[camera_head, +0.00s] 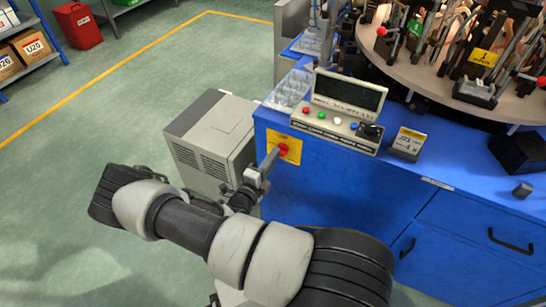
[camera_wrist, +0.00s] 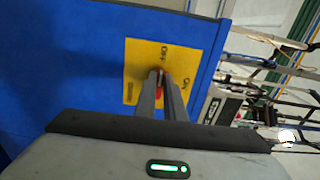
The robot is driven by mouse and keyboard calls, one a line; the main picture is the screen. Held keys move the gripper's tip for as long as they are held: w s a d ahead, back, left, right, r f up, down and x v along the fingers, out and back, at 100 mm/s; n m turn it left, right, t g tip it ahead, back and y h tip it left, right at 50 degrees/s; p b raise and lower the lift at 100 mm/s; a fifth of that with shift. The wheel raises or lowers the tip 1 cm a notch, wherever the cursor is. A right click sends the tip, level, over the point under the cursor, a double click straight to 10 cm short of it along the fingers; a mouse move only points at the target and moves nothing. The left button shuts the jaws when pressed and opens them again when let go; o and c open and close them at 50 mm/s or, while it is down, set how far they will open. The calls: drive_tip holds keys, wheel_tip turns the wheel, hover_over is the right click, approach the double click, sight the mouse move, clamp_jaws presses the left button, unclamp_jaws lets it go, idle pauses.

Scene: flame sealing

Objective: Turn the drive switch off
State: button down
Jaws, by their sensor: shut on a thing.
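The drive switch is a red rotary handle (camera_head: 283,149) on a yellow plate (camera_head: 294,142) on the blue cabinet's front, near its left edge. In the wrist view the yellow plate (camera_wrist: 133,62) carries dark lettering, and a bit of the red handle (camera_wrist: 160,92) shows between my fingers. My gripper (camera_head: 272,158) reaches the switch from the left in the head view. In the wrist view my gripper (camera_wrist: 161,78) is shut on the red handle, with its two grey fingers either side. The fingers hide most of the handle, so I cannot tell its exact angle.
The blue cabinet (camera_head: 340,185) carries a control panel (camera_head: 322,127) with coloured buttons and a screen above the switch. A grey box unit (camera_head: 212,130) stands close to the left of the cabinet. A round table (camera_head: 420,72) with fixtures is behind. Green floor is clear at left.

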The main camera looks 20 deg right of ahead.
drive_tip(key=c, duration=1.8)
unclamp_jaws()
drive_tip(key=shift+c, duration=0.2)
drive_tip(key=shift+a, duration=0.1)
drive_tip(key=p+v, duration=0.1)
drive_tip(key=v, duration=1.6)
drive_tip(key=shift+s, duration=0.2)
drive_tip(key=shift+a, duration=0.1)
